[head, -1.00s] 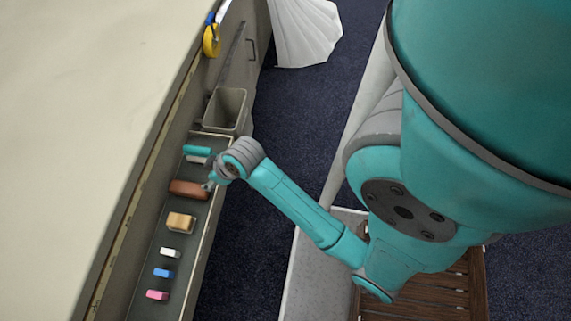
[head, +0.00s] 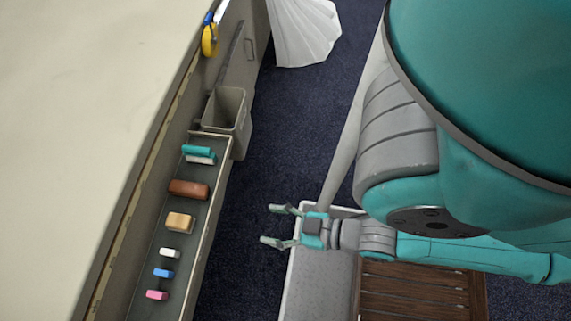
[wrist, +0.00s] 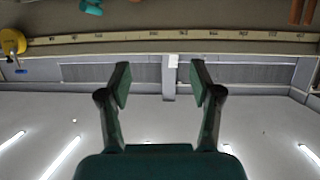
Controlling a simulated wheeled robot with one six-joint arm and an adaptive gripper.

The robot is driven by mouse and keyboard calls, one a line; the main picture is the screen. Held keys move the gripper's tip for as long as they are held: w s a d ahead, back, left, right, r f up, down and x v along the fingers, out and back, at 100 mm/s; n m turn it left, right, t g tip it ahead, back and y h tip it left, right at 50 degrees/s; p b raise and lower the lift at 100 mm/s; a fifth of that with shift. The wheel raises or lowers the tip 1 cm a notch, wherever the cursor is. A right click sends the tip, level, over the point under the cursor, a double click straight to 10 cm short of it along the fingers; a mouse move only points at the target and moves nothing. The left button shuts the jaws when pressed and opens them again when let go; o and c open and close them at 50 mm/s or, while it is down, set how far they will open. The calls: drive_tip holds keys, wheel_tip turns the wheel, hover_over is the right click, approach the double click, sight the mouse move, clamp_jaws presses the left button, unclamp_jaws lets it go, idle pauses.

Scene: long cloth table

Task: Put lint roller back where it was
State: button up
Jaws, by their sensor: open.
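No thing in view is plainly a lint roller. A teal-and-white piece (head: 198,151) lies at the far end of the narrow tray and might be it, but I cannot tell. A yellow round thing with a blue part (head: 209,41) hangs at the table's side, and it also shows in the wrist view (wrist: 12,42). My gripper (head: 270,224) is open and empty, to the right of the tray and clear of it. In the wrist view its two fingers (wrist: 158,85) stand apart with nothing between them.
The narrow tray (head: 214,197) along the table's side also holds a brown block (head: 188,189), a tan block (head: 180,223) and small white, blue and pink blocks. A grey bin (head: 228,110) stands beyond it. Dark carpet (head: 285,150) lies open to the right.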

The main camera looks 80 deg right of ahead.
drive_tip(key=shift+t+y, duration=0.4)
drive_tip(key=s+r, duration=0.2)
drive_tip(key=r, duration=0.1)
drive_tip(key=shift+s+a+r, duration=0.2)
drive_tip(key=shift+s+a, duration=0.05)
drive_tip(key=shift+a, duration=0.1)
idle(0.6)
